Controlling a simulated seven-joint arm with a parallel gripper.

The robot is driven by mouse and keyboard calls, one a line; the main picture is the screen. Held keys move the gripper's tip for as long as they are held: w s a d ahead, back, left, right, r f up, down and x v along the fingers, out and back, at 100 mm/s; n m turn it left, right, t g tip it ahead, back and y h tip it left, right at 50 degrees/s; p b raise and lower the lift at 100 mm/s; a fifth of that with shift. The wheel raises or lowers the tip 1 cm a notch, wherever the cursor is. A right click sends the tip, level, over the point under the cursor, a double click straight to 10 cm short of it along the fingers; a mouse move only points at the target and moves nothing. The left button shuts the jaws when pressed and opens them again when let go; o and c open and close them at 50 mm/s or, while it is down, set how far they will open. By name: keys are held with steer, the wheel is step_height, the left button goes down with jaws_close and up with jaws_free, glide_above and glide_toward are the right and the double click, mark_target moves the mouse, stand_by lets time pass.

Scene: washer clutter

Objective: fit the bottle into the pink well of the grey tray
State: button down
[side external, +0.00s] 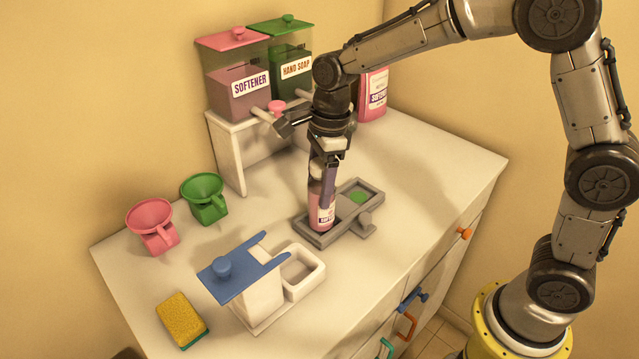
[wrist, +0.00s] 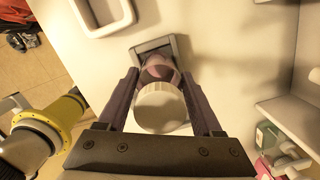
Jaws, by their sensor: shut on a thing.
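The bottle (side external: 321,214), pink with a white label and a white cap (wrist: 160,107), is upright at the left well of the grey tray (side external: 369,227). My gripper (side external: 324,165) is shut on it from above; in the wrist view the two fingers (wrist: 160,100) stand on either side of it. The bottle's base is within the well's outline, but I cannot tell whether it rests on the well's floor. The bottle hides that floor, so no pink shows there. The tray's other well has a green patch (side external: 359,197).
A white dish (side external: 303,272) and a blue-topped stand (side external: 240,268) are left of the tray. Pink (side external: 152,226) and green (side external: 204,197) funnel cups, a sponge (side external: 182,318) and a dispenser shelf (side external: 224,154) stand further left and behind. The counter right of the tray is clear.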

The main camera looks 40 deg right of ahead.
steer(key=shift+c, duration=0.2)
jaws_free()
steer(key=shift+f, duration=0.15)
steer(key=r, duration=0.7)
steer(key=d+r, duration=0.1)
steer(key=r, duration=0.3)
steer(key=shift+s+d, duration=0.1)
steer(key=shift+s, duration=0.15)
steer(key=shift+s+d+r, duration=0.1)
steer(key=shift+r, duration=0.6)
